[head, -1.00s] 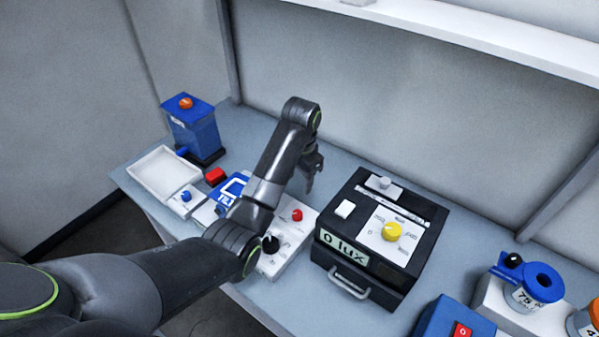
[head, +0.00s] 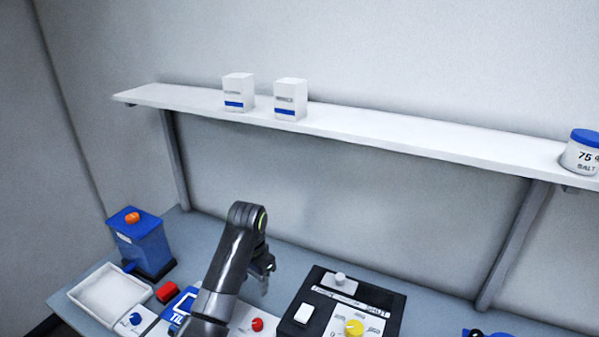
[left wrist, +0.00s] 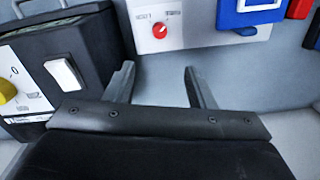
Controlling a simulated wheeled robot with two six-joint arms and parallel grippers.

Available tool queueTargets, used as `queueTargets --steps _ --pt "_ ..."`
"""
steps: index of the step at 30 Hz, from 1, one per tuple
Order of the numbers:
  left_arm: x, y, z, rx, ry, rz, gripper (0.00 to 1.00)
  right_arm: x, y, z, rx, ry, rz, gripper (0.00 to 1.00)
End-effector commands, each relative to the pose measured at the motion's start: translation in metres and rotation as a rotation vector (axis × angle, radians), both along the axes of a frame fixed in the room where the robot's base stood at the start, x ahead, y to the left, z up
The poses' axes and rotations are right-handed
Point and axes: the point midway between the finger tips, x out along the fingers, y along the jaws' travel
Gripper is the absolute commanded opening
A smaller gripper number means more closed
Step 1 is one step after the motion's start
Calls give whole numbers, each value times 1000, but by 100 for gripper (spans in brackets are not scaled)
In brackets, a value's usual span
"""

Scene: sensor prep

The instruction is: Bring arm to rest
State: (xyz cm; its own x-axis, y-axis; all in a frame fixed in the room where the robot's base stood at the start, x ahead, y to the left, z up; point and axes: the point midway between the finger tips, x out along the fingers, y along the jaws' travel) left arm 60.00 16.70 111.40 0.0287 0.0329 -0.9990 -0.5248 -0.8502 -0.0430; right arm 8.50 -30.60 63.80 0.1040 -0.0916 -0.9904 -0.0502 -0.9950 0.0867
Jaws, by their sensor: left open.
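My left gripper (head: 266,283) hangs over the bench between the white box with a red knob (head: 257,324) and the black box with a yellow knob (head: 352,312). In the left wrist view the left gripper (left wrist: 160,85) has its two fingers apart with nothing between them. The black box (left wrist: 60,65) is on the left there, and the white box (left wrist: 155,25) is just beyond the fingers. Whether the fingers touch the bench cannot be told. My right gripper does not show in any view.
A blue container with an orange knob (head: 143,240), a white tray (head: 72,293) and a red block (head: 168,292) are at the left. A shelf (head: 400,143) above holds two white cartons (head: 290,98) and a jar marked 75 (head: 582,155). Bare bench lies behind the arm.

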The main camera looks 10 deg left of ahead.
Motion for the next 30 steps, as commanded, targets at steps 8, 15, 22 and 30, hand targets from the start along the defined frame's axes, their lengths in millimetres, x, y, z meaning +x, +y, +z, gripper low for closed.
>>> queueTargets --steps 8,15,22,30 --pt "-54 36 -58 -20 -51 127 50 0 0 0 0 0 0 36" --pt "-134 75 -100 -25 -129 280 50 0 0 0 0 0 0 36" --pt "-221 106 -114 -12 -205 412 50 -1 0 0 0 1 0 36" --pt "-303 127 -99 5 -282 517 50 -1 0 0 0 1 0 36"
